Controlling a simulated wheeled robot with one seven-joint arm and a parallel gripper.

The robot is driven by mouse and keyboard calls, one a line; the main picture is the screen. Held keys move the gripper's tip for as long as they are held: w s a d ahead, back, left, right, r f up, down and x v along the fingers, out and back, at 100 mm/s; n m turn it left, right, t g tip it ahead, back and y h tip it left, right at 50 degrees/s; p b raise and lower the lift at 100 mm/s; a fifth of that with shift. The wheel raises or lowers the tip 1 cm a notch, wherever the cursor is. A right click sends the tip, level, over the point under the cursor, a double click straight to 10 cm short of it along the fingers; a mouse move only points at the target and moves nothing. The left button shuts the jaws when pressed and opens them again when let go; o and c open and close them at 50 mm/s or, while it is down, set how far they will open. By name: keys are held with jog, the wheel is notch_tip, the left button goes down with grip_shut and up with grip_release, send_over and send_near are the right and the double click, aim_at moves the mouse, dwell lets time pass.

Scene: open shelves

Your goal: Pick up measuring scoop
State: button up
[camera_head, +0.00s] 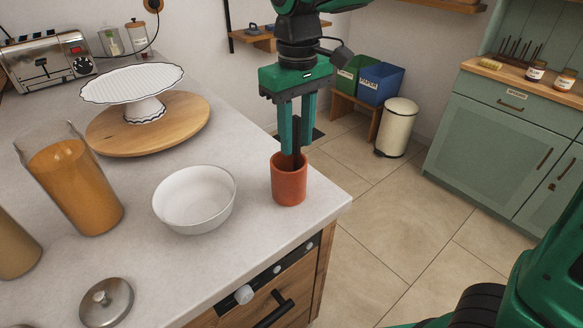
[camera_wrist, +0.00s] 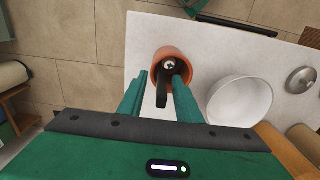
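The measuring scoop (camera_wrist: 163,92) stands in a terracotta pot (camera_head: 289,186) at the counter's right end. Its dark handle sticks up out of the pot, and a small shiny metal part shows inside the pot in the wrist view. Most of the scoop is hidden by the pot and fingers. My gripper (camera_head: 297,150) is above the pot, pointing down, with its green fingers apart. In the wrist view the fingers (camera_wrist: 161,77) lie on either side of the dark handle, with gaps visible. The pot also shows there (camera_wrist: 187,60).
A white bowl (camera_head: 195,205) stands just left of the pot. Farther left are a glass jar with orange contents (camera_head: 78,190), a metal lid (camera_head: 106,302) and a white cake stand (camera_head: 135,85) on a round wooden board (camera_head: 185,122). The counter's edge is close on the right.

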grip_shut()
jog(key=shift+r, duration=0.1)
